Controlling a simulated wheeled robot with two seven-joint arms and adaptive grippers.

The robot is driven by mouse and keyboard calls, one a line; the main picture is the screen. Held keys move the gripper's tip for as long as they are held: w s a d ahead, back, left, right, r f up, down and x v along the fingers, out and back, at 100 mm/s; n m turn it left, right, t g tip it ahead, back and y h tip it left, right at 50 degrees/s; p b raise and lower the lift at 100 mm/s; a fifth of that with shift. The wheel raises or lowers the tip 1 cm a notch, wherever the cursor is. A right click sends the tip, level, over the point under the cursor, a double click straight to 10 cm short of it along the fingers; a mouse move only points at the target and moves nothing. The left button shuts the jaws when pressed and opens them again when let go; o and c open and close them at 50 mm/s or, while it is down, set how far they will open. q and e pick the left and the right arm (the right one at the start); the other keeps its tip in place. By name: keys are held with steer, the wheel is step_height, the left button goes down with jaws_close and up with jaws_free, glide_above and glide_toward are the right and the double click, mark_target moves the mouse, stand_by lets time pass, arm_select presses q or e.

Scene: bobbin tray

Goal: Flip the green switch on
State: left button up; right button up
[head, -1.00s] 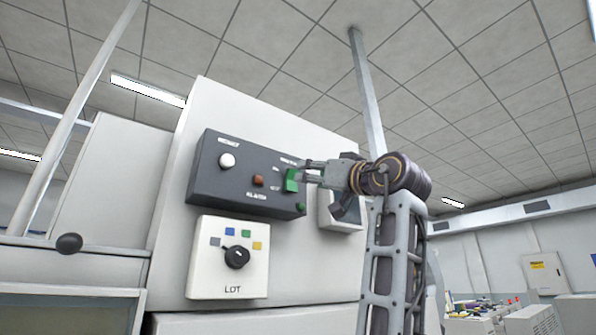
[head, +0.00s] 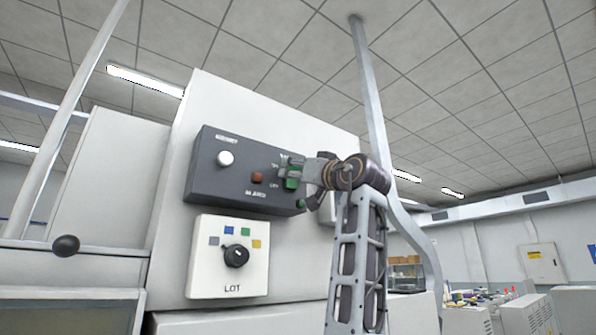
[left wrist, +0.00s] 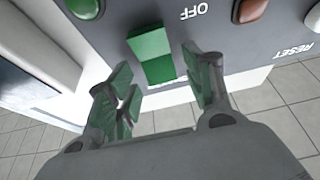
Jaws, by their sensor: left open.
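The green switch (head: 292,184) is on the right part of the dark control panel, partly hidden by my left gripper in the head view. In the left wrist view the green switch (left wrist: 152,55) is a rocker with two faces at an angle. An "OFF" label shows inverted beside it. My left gripper (head: 287,168) is at the panel, in front of the switch. In the left wrist view its two green-padded fingers (left wrist: 160,90) are spread apart, with the switch just beyond the gap. I cannot tell whether a finger touches it. My right gripper is not in view.
The dark panel (head: 212,183) also holds a white button (head: 225,158), a brown-red button (head: 257,177) and a small green round button (head: 301,203). Below is a white plate (head: 202,285) with a black knob (head: 236,256). A grey post (head: 370,85) stands to the right.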

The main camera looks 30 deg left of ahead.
arm_select(q)
steer(key=shift+c, duration=0.3)
steer(key=c, duration=1)
steer(key=shift+o, duration=0.2)
steer(key=shift+a+r+g+h, duration=0.15)
steer(key=shift+r+g+h, duration=0.2)
steer(key=shift+h, duration=0.5)
steer(key=shift+a+r+g+h, duration=0.1)
steer(key=shift+r+g+h, duration=0.2)
steer(key=shift+h, duration=0.55)
steer(key=o, duration=1)
steer(key=shift+w+f, duration=0.1)
steer(key=shift+d, duration=0.1)
steer(key=shift+v, duration=5.95)
